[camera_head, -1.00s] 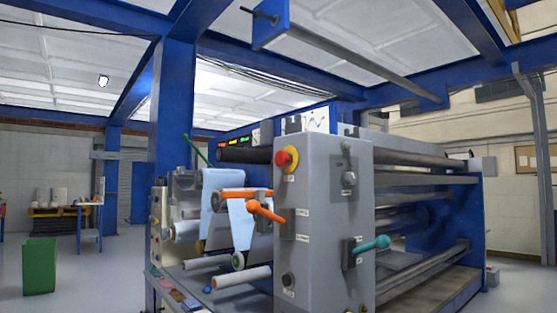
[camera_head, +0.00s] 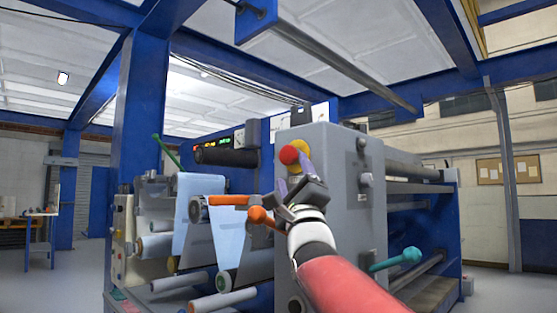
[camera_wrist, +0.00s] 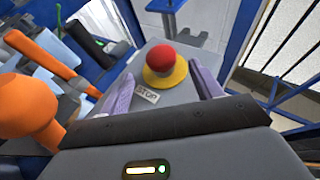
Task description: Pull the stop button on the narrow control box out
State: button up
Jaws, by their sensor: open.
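The red stop button (camera_head: 289,155) with its yellow collar sits near the top of the narrow grey control box (camera_head: 345,190). In the wrist view the red button (camera_wrist: 161,58) stands on its yellow ring, with a "STOP" label (camera_wrist: 147,95) below it. My gripper (camera_head: 292,172) is in front of the box, just below the button in the head view. In the wrist view its two purple fingers (camera_wrist: 162,88) are apart, one to each side of the label, with the button beyond their tips and between them. The fingers appear empty.
An orange-knobbed lever (camera_head: 262,216) sticks out left of the box, close beside my gripper; its knob looms large in the wrist view (camera_wrist: 28,105). Rollers and blue film (camera_head: 196,215) lie to the left.

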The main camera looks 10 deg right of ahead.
aim_at(289, 161)
jog(key=p+x, duration=0.3)
jog(key=x, duration=0.3)
jog(key=shift+r, duration=0.3)
jog(key=shift+w+r, duration=0.25)
jog(key=shift+w, duration=0.15)
